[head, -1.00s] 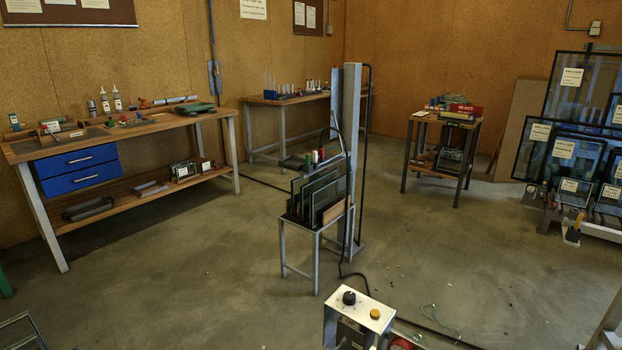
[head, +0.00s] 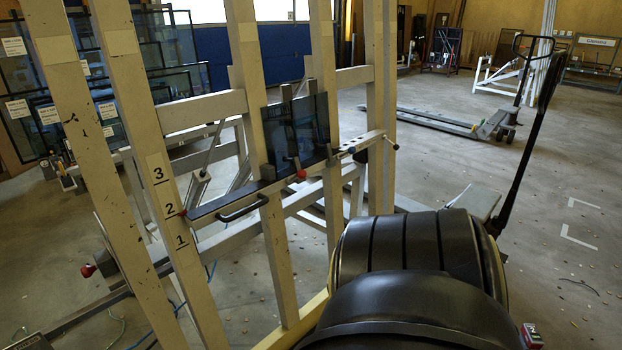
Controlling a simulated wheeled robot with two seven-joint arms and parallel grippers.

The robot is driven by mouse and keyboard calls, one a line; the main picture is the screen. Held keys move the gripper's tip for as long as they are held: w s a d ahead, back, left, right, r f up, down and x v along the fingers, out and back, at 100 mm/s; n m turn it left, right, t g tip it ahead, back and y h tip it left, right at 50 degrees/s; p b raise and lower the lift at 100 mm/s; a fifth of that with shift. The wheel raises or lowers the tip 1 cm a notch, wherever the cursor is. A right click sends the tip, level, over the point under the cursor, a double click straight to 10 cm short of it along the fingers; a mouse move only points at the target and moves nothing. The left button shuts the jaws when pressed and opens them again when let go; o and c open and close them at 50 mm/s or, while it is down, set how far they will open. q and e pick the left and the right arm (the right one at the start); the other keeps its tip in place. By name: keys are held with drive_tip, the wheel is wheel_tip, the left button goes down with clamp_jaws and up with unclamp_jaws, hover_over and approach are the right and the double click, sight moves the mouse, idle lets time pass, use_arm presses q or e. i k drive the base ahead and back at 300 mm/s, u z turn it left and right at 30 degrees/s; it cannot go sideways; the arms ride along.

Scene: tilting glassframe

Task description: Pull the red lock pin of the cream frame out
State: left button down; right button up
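The cream frame (head: 246,73) stands close in front of me, with tall posts and cross rails. One post carries the marks 3, 2 and 1. A red knob (head: 88,270) sticks out at the frame's lower left. A small red tip (head: 182,212) shows beside the mark 2, and a red ball (head: 301,174) sits in front of the glass pane. I cannot tell for certain which of these red parts is the lock pin. Neither gripper is in view; only large dark links of my own arm show at the lower right.
A dark glass pane (head: 297,133) rests on the frame's ledge, which has a black handle (head: 243,210). A pallet truck (head: 497,123) stands at the back right. Racks of glass panes (head: 30,110) stand behind the frame at left. The floor at right is mostly clear.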

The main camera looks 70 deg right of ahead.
sight(87, 271)
drive_tip(key=z, duration=1.7)
drive_tip(key=i, duration=0.95)
drive_tip(key=u, duration=1.15)
